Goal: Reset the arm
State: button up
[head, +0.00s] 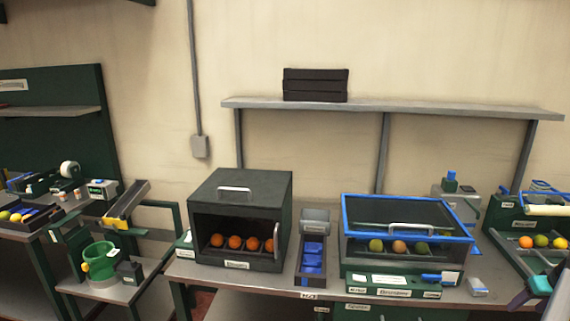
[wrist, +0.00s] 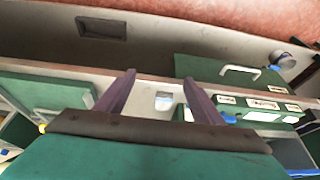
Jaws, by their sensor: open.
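My gripper (wrist: 157,82) shows in the wrist view with its two dark purple fingers spread apart. Nothing is between the fingers. A bench edge and a small white item (wrist: 163,100) show behind them. What seems to be part of my arm shows at the lower right corner of the head view, cut off by the frame. It is in front of the right end of the bench.
A dark box (head: 240,190) with several oranges inside stands on the bench. A blue tray (head: 312,255) is beside it. A blue-rimmed case (head: 405,205) holds several fruits. More fruit lies in a rack (head: 515,255) at right. A shelf (head: 420,107) with a black crate (head: 315,85) hangs above.

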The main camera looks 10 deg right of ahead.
jog(key=w+a+f+g+y, duration=0.1)
jog(key=w+a+f, duration=0.2)
jog(key=a+f, duration=0.5)
jog(key=w+a+f+n+g+y, duration=0.1)
jog(key=w+a+f, duration=0.3)
jog(key=a+f, duration=0.45)
jog(key=w+a+f+g+y, duration=0.1)
jog(key=w+a+f, duration=0.3)
jog(key=a, duration=0.6)
jog(key=s+a+f+n+g, duration=0.1)
jog(key=s+a+f, duration=0.1)
jog(key=a+f, duration=0.55)
jog(key=s+a+f+g, duration=0.15)
jog(key=a+f, duration=0.35)
jog(key=a, duration=0.6)
jog(key=s+a+f+g, duration=0.1)
jog(key=s+a+f, duration=0.3)
jog(key=s+a, duration=0.2)
jog(key=s+a+f+n+g+h+b, duration=0.1)
jog(key=s+a+f+g, duration=0.1)
jog(key=s+a+f, duration=0.2)
jog(key=s+a+f+g, duration=0.1)
jog(key=s+a+f, duration=0.3)
jog(key=s+a, duration=0.6)
jog(key=shift+s+a+n+h, duration=0.25)
jog(key=shift+s+n+h, duration=0.15)
jog(key=shift+s, duration=0.8)
jog(key=shift+g, duration=0.25)
